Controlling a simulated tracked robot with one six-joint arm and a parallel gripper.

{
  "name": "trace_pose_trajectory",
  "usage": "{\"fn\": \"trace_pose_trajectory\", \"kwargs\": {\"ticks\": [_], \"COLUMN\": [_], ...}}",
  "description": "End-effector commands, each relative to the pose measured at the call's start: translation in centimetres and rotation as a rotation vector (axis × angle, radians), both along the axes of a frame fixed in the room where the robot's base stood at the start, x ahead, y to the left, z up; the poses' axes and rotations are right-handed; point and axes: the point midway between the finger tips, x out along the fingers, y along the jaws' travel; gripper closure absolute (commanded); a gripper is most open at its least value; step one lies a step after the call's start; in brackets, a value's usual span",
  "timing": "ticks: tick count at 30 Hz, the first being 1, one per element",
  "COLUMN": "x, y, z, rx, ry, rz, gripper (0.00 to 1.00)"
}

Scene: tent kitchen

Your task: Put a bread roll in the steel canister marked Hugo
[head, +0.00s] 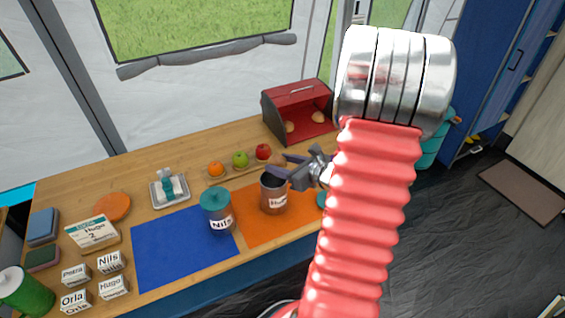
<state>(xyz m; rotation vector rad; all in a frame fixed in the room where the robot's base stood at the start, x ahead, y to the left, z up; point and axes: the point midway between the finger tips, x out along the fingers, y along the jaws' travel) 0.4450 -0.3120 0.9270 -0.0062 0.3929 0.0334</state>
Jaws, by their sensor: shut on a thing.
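The steel canister marked Hugo (273,196) stands upright and open on the orange mat, its label facing me. My gripper (281,165) is just above its mouth, shut on a small brown thing that looks like a bread roll, mostly hidden between the fingers. I cannot tell whether it dips inside the rim. Two more bread rolls (289,127) (318,117) lie in the open red bread box (274,125) behind.
A teal-lidded canister marked Nils (217,212) stands left on the blue mat (170,255). Fruit, including a green apple (240,159), sits behind. A teal round thing (321,200), partly hidden by my arm, lies right of Hugo. Name blocks (111,262) stand at front left.

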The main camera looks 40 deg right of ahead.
Motion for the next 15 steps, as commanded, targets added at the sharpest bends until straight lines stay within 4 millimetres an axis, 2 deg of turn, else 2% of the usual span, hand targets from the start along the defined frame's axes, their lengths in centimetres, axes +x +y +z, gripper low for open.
{"fn": "trace_pose_trajectory", "kwargs": {"ticks": [1, 9, 15], "x": [0.02, 0.03, 0.04], "y": [0.01, 0.02, 0.04], "z": [0.01, 0.02, 0.02], "rx": [0.000, -0.001, -0.001], "ry": [0.000, 0.000, 0.000], "rz": [0.000, 0.001, 0.001], "gripper": [0.53, 0.34, 0.33]}}
